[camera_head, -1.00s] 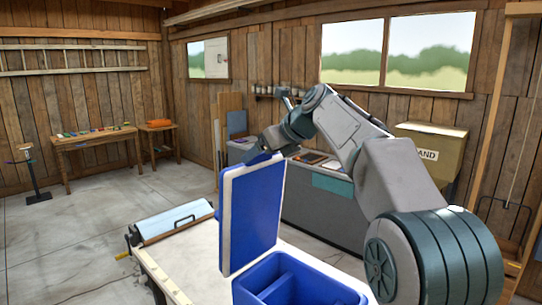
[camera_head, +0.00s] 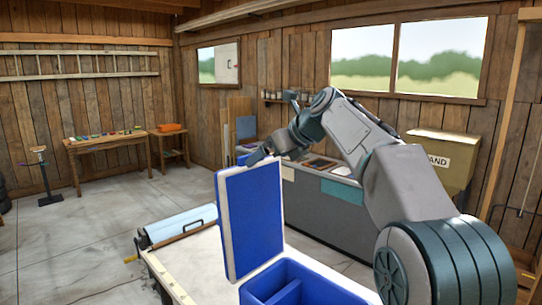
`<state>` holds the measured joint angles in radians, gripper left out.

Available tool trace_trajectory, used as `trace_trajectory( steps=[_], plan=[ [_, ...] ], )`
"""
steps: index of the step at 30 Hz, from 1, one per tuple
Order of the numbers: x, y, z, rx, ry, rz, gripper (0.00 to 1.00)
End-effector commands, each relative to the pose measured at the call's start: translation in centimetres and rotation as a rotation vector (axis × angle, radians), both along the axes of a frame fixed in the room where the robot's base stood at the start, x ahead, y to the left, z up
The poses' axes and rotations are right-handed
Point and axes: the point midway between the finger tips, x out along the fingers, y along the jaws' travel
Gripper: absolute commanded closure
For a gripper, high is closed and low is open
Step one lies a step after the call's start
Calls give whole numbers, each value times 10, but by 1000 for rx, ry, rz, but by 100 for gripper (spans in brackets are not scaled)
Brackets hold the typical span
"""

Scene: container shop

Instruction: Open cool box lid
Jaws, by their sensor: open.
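The blue cool box (camera_head: 300,287) stands on a white-topped table at the bottom of the view, its inside and a divider showing. Its lid (camera_head: 252,222), blue with a pale edge, stands about upright at the box's left side. My gripper (camera_head: 256,158) is at the lid's top edge, behind it. The fingertips are partly hidden, and I cannot tell whether they touch the lid. The gripper is open.
A roller device with a pale blue sheet (camera_head: 180,224) sits on the table's far left end. A grey counter (camera_head: 325,215) stands behind the table, and a tan box marked "AND" (camera_head: 440,160) is at the right. The floor at left is mostly clear.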

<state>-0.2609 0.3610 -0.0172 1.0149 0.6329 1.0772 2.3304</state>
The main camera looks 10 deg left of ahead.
Motion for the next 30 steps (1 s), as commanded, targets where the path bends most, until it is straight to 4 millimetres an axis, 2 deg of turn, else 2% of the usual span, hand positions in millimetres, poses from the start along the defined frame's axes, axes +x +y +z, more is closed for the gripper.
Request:
trace_trajectory(
  steps=[12, 18, 23, 30],
  plan=[
    [-40, -55, 53, 2, -8, -2, 0],
    [-56, -76, 75, 4, -8, -1, 0],
    [-63, -84, 83, 4, -9, 0, 0],
    [-64, -86, 84, 3, -8, 1, 0]
  ],
)
